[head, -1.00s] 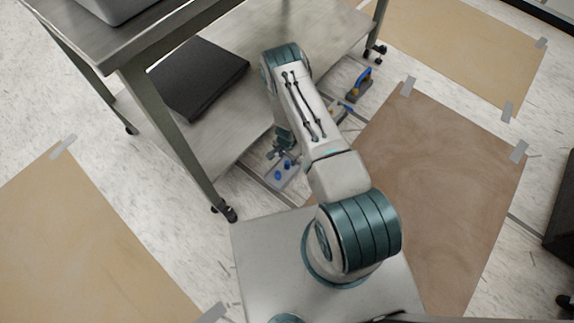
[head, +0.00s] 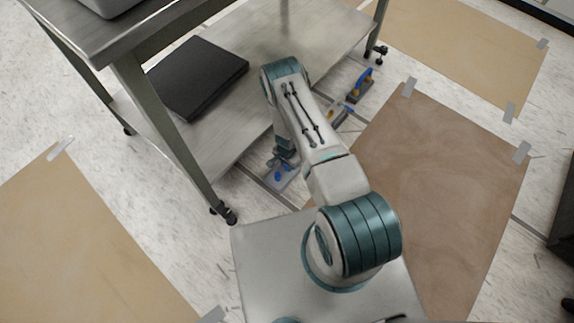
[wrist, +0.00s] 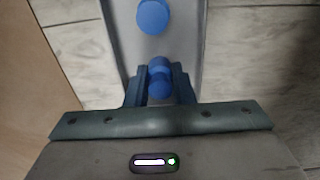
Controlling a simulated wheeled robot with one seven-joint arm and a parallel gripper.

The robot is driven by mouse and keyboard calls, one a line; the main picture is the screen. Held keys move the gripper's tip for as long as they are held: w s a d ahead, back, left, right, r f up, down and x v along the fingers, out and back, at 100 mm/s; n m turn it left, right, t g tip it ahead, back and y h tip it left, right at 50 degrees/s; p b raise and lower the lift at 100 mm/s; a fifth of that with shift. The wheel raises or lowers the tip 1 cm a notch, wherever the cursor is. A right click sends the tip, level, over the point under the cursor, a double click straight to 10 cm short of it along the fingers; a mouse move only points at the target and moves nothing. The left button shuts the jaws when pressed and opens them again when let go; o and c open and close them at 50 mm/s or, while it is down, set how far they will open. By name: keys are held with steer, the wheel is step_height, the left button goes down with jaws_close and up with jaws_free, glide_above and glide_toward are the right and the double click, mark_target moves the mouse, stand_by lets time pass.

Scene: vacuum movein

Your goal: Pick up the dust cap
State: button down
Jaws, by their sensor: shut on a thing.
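The dust cap (wrist: 159,80) is a small blue rounded piece between the two fingers of my gripper (wrist: 160,88) in the wrist view. My gripper is shut on it, low over a narrow grey plate (wrist: 182,42). I cannot tell whether the cap still touches the plate. A second blue round cap (wrist: 153,16) sits on the plate ahead of the fingers. In the head view, my gripper (head: 284,164) is beside the cart's lower shelf, and one blue cap (head: 278,176) shows on the plate. My gripper hides the held cap there.
A metal cart with a lower shelf (head: 300,50) stands beside my arm, its leg (head: 180,145) close by. A black flat box (head: 197,78) lies on the shelf. Tools with blue and yellow parts (head: 358,86) lie on the floor beyond. A brown sheet (head: 440,180) lies on the right.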

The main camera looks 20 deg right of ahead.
steer(key=shift+r, duration=0.15)
step_height(320, 180, up, 5)
steer(key=shift+f+p, duration=0.15)
steer(key=shift+p, duration=1.05)
steer(key=s+d+r+p, duration=0.2)
steer(key=d+r, duration=0.4)
steer(key=d, duration=0.5)
steer(key=shift+d+p, duration=0.3)
steer(key=shift+p, duration=0.05)
